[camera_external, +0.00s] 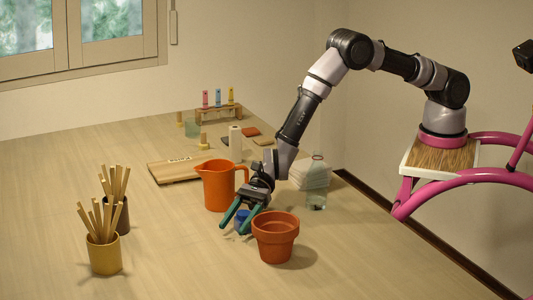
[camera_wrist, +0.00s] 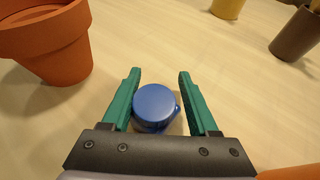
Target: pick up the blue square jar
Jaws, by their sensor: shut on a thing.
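The blue jar (camera_external: 242,217) is on the table between the orange jug and the terracotta pot. In the wrist view, the blue jar (camera_wrist: 155,103) shows a round blue top seen from above, with a small bump at its right; its lower sides are mostly hidden. My gripper (camera_external: 233,228) reaches down over it, with its green fingers on either side. In the wrist view, my gripper (camera_wrist: 159,73) is shut on the jar. I cannot see clearly where the fingers touch it. The jar appears at table height.
A terracotta pot (camera_external: 275,240) stands close on the right, and an orange jug (camera_external: 217,188) close behind. A yellow cup (camera_external: 105,258) and a dark cup (camera_external: 123,218) hold sticks at left. A clear bottle (camera_external: 316,190) stands behind right. The front middle of the table is clear.

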